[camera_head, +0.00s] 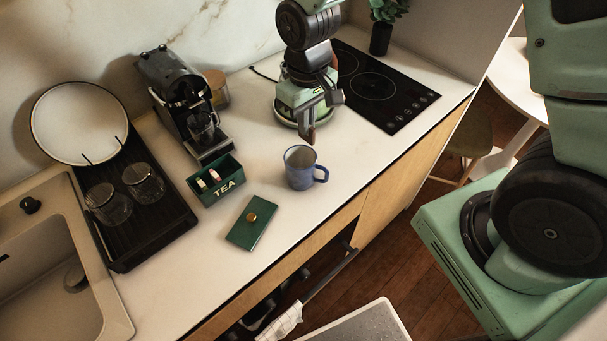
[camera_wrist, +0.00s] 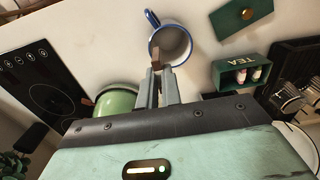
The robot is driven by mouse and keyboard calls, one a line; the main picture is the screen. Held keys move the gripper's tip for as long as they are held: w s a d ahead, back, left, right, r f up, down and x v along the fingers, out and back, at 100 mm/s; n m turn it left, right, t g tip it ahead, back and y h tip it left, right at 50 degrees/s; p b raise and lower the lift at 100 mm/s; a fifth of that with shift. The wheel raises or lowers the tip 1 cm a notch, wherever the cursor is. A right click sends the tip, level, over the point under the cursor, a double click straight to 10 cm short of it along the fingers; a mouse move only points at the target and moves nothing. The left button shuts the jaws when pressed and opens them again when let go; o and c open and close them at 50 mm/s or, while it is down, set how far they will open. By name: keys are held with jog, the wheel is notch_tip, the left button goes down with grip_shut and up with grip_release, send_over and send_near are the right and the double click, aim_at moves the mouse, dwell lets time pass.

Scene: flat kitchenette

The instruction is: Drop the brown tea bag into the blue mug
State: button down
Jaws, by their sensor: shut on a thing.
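The blue mug (camera_head: 300,172) stands upright on the counter, its handle to the right in the head view; in the wrist view (camera_wrist: 184,46) I look into its pale inside. My gripper (camera_head: 316,112) is shut on the brown tea bag (camera_head: 311,135), which hangs from the fingertips. In the head view the bag is just above and beyond the mug's rim. In the wrist view the tea bag (camera_wrist: 157,57) shows at the tips of my gripper (camera_wrist: 158,74), overlapping the near left edge of the mug's opening. Exact height over the mug is unclear.
A green TEA box (camera_head: 217,184) with other tea bags and its lid (camera_head: 252,222) lie left of the mug. A green pot (camera_wrist: 114,101) sits behind my gripper, near the black hob (camera_head: 382,90). A coffee machine (camera_head: 180,100) stands at the back.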

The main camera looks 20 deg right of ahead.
jog(key=shift+f, duration=0.45)
jog(key=shift+r, duration=0.1)
jog(key=c, duration=1.5)
grip_release()
notch_tip(320, 180, up, 17)
jog(key=b, duration=0.3)
jog(key=shift+r, duration=0.2)
jog(key=s+a+f+n+b, duration=0.1)
jog(key=s+a+f, duration=0.1)
jog(key=s+f, duration=0.2)
jog(key=s+a+f+n+b, duration=0.1)
jog(key=s+a+f+b, duration=0.1)
jog(key=s+f, duration=0.3)
jog(key=s+a+f+n+b, duration=0.2)
jog(key=s+f, duration=0.2)
jog(key=s, duration=0.7)
jog(key=shift+a+f+y, duration=0.15)
jog(key=shift+f+y, duration=0.15)
